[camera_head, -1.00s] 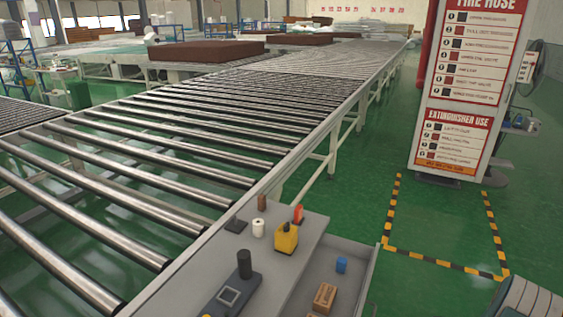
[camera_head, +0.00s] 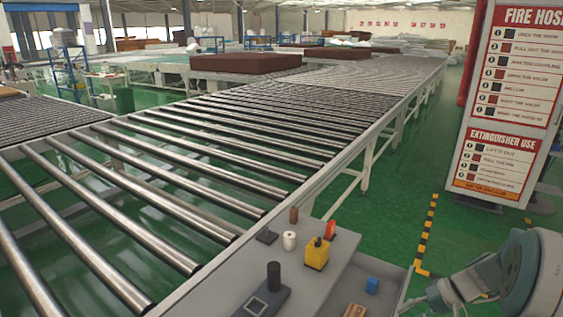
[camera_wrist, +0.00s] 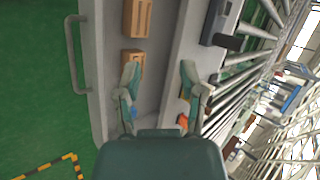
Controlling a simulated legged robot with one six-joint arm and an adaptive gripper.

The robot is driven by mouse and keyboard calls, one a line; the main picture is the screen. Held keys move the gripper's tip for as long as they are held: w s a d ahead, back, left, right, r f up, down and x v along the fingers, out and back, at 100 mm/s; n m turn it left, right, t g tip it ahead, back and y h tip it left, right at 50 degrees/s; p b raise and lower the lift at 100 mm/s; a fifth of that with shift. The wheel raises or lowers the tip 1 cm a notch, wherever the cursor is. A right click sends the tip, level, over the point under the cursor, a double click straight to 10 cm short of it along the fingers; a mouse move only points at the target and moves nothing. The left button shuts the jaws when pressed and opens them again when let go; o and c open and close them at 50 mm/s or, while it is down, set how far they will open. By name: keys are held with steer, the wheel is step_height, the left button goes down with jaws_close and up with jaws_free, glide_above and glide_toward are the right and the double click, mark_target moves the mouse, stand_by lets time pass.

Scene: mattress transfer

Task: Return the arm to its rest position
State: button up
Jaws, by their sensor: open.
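My gripper (camera_wrist: 160,82) shows in the wrist view with its two green-grey fingers spread apart and nothing between them. It hangs over an open grey drawer (camera_wrist: 104,100) beside a grey worktop (camera_wrist: 190,45). In the head view, a grey-green part of my arm shows at the lower right, in front of the floor. Two tan blocks lie in the drawer, the upper one (camera_wrist: 137,17) and a lower one (camera_wrist: 133,62), partly behind a finger. Whether the fingers touch anything cannot be told.
On the worktop (camera_head: 318,287) stand a yellow object (camera_head: 317,255), a white roll (camera_head: 289,241), a red object (camera_head: 330,230) and a black-knobbed device (camera_head: 268,298). A blue cube (camera_head: 372,285) is in the drawer. A roller conveyor (camera_head: 225,185) runs alongside. A sign (camera_head: 503,100) stands right.

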steer(key=s+a+r+n+t+h, duration=0.2)
steer(key=s+a+r+t+h, duration=0.2)
steer(key=s+a+r+h, duration=0.4)
steer(key=s+a+r, duration=0.7)
steer(key=s+r, duration=0.1)
steer(key=s, duration=0.2)
steer(key=shift+n+t+h, duration=0.3)
steer(key=shift+n+h, duration=0.1)
